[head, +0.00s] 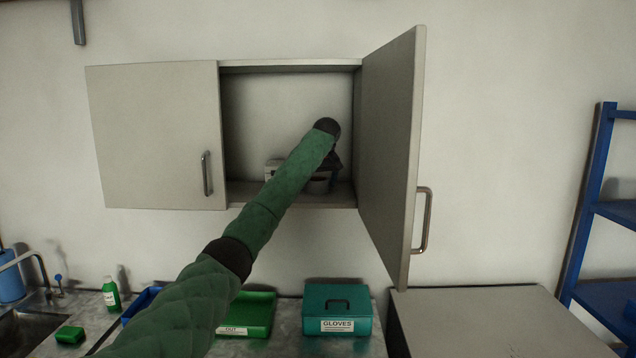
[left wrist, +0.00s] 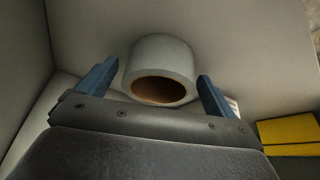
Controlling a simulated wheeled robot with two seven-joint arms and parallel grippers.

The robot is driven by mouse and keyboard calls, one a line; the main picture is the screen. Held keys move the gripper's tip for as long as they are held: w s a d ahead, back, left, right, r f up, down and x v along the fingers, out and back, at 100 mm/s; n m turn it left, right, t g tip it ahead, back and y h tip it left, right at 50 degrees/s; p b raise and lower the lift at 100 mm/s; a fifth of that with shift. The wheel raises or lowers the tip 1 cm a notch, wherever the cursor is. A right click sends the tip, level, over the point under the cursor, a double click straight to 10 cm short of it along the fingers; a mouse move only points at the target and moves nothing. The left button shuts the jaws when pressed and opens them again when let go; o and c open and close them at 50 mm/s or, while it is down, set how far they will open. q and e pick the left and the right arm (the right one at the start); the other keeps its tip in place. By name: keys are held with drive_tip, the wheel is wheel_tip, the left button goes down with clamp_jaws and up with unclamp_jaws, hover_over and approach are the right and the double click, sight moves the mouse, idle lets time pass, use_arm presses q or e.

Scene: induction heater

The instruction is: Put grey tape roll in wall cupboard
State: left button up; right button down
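The wall cupboard (head: 290,67) has its right door (head: 392,150) swung open and its left door (head: 155,135) shut. My left arm reaches into the open compartment. The grey tape roll (head: 319,184) sits on the cupboard's floor, partly hidden by my left gripper (head: 330,168). In the left wrist view the tape roll (left wrist: 160,55) shows its brown core, between and beyond the blue fingertips of my left gripper (left wrist: 156,82). The fingers are spread wide, with a small gap on each side of the roll. My right gripper is not in view.
A pale box (head: 272,167) stands left of the roll inside the cupboard. A yellow item (left wrist: 290,133) shows in the left wrist view. Below are a green tray (head: 248,314), a teal gloves box (head: 338,309) and a green bottle (head: 111,293). Blue shelving (head: 588,200) stands right.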

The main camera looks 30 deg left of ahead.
sight(319, 179)
use_arm(q)
drive_tip(key=shift+r, duration=0.25)
drive_tip(key=shift+s+d+r+b, duration=0.1)
drive_tip(key=shift+d+r+b, duration=0.05)
drive_tip(key=shift+b, duration=0.2)
drive_tip(key=b+v, duration=0.3)
drive_tip(key=v, duration=0.2)
drive_tip(key=shift+d+r, duration=0.1)
drive_tip(key=shift+r, duration=0.15)
drive_tip(key=shift+b+v, duration=0.4)
drive_tip(key=shift+v, duration=0.8)
drive_tip(key=v, duration=0.3)
drive_tip(key=shift+r+b, duration=0.3)
drive_tip(key=shift+b, duration=0.05)
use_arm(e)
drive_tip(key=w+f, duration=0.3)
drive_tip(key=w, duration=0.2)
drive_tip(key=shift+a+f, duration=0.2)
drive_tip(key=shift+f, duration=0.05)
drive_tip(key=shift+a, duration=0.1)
